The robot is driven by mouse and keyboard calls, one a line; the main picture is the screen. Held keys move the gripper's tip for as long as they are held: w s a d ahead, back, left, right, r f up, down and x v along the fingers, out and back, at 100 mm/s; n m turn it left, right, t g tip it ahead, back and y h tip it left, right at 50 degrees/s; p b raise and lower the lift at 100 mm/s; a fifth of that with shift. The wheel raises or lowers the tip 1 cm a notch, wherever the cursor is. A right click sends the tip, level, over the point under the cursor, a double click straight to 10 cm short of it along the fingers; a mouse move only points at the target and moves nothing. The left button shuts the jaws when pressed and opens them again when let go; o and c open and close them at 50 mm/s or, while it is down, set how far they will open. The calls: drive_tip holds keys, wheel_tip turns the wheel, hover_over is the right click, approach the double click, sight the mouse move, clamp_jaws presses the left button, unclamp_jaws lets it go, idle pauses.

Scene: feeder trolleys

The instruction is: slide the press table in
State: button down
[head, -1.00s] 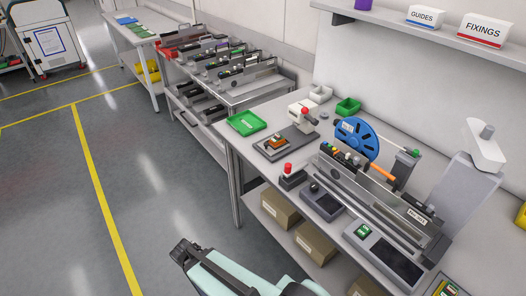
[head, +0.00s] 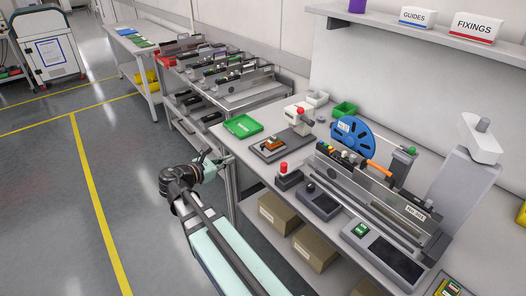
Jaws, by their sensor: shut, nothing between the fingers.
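The small press (head: 296,116) is a white body with a red knob, standing on the workbench (head: 330,215). Its flat grey press table (head: 270,158) extends toward the bench's front edge and carries an orange and dark part (head: 272,144). My gripper (head: 219,161) is in front of the bench's left end, left of the press table and apart from it. It looks small here, and its fingers are shut with nothing seen in them.
A green tray (head: 243,126) lies left of the press. A red-button box (head: 288,176) stands to its right. A blue reel (head: 354,137) and a long feeder (head: 375,190) are further right. A trolley of feeders (head: 225,75) stands behind. The floor at left is clear.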

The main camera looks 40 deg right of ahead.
drive_tip(key=shift+n, duration=0.9)
drive_tip(key=x, duration=0.4)
drive_tip(key=p+x, duration=0.1)
drive_tip(key=x, duration=0.4)
drive_tip(key=p+x, duration=0.1)
drive_tip(key=x, duration=0.4)
drive_tip(key=shift+s+r, duration=0.1)
drive_tip(key=shift+r, duration=0.25)
